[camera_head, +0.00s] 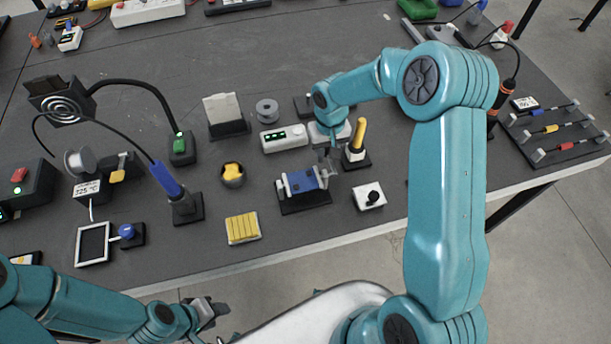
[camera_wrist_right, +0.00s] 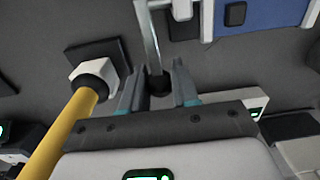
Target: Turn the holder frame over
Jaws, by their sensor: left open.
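The holder frame (camera_head: 304,181) stands on a dark base near the table's front middle and carries a blue board. In the right wrist view its blue board (camera_wrist_right: 262,14) is at the top right, and a metal crank arm (camera_wrist_right: 150,35) ends in a dark knob (camera_wrist_right: 158,84). My right gripper (camera_wrist_right: 158,88) has its fingers on either side of this knob with slight gaps, so it looks open. In the head view my right gripper (camera_head: 328,158) is at the frame's right end. My left gripper (camera_head: 215,309) is open and empty, off the table's front edge.
A yellow-handled tool (camera_head: 358,135) in a stand is close right of my right gripper. A white box with a black knob (camera_head: 369,196) is at the frame's lower right. A yellow striped block (camera_head: 243,229) and a round pot with yellow content (camera_head: 232,173) lie left.

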